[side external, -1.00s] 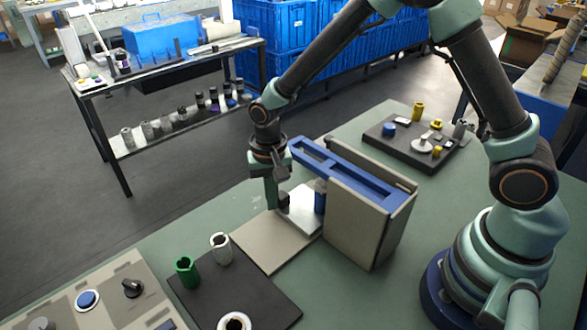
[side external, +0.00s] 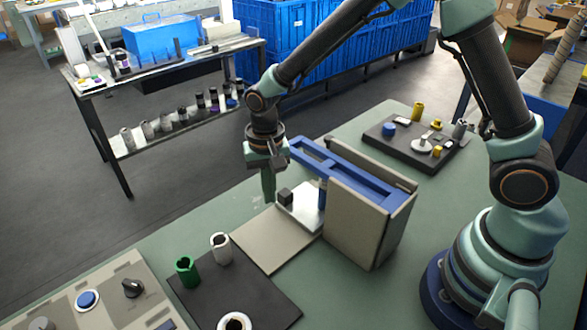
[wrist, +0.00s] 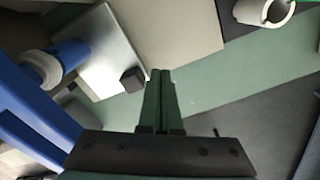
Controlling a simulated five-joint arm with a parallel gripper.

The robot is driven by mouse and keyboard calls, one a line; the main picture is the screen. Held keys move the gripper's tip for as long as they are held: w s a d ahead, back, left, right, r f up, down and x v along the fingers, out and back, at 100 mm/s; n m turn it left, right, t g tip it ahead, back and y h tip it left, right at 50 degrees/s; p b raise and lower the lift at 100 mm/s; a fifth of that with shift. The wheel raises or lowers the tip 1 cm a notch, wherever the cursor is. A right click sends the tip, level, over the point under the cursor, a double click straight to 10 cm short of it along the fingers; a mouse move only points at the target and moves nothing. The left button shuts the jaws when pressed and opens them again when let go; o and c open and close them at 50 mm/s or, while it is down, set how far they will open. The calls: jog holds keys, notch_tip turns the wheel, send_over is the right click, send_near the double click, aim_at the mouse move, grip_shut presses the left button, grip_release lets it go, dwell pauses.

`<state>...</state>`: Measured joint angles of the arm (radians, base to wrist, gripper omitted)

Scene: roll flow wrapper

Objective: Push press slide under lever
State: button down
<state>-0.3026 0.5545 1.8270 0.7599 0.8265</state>
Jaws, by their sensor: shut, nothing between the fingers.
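The press slide (side external: 303,211) is a pale metal plate with a small dark block (side external: 286,197) at its left end. It lies on the beige base, its right part under the blue lever (side external: 345,172) and by the blue cylinder (side external: 322,196). In the wrist view the slide (wrist: 98,62), its dark block (wrist: 132,79), the blue cylinder (wrist: 70,54) and the lever (wrist: 30,112) also show. My gripper (side external: 268,201) is shut and empty, pointing down just left of the dark block, with a small gap. In the wrist view the fingertips (wrist: 160,73) are just right of the block.
The beige press housing (side external: 365,225) stands right of the slide. A black board (side external: 255,295) with green and white sleeves lies in front. A control panel (side external: 95,300) is at lower left. A dark tray (side external: 400,150) with small parts lies behind. The table's left edge is near my gripper.

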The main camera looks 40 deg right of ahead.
jog(key=shift+r, duration=2.8)
